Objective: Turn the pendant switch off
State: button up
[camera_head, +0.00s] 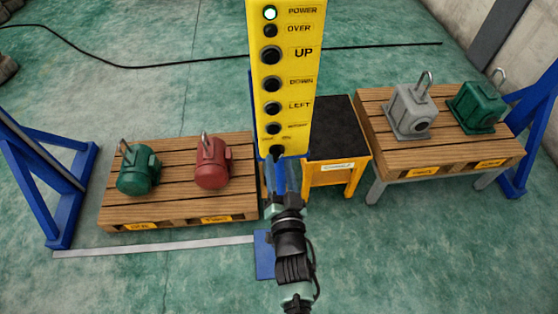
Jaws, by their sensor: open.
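The yellow pendant (272,95) hangs upright in the middle of the head view. Its POWER lamp (270,13) at the top glows green. Below it is a column of black round buttons marked OVER, UP, DOWN and LEFT, with a smaller one under them. A small dark switch (277,150) sits at the pendant's lower end; its position is too small to tell. My gripper (279,163) is open, just below and in front of that lower end. I cannot tell whether it touches the switch.
A low pallet (180,193) at left bears a green motor (138,172) and a red motor (212,164). A table (450,150) at right bears a grey unit (411,108) and a green unit (477,108). A yellow stand (336,180) with a black top is behind the pendant. Blue frames flank both sides.

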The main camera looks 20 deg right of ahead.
jog(key=shift+w+d, duration=0.15)
jog(key=shift+w, duration=0.4)
grip_shut()
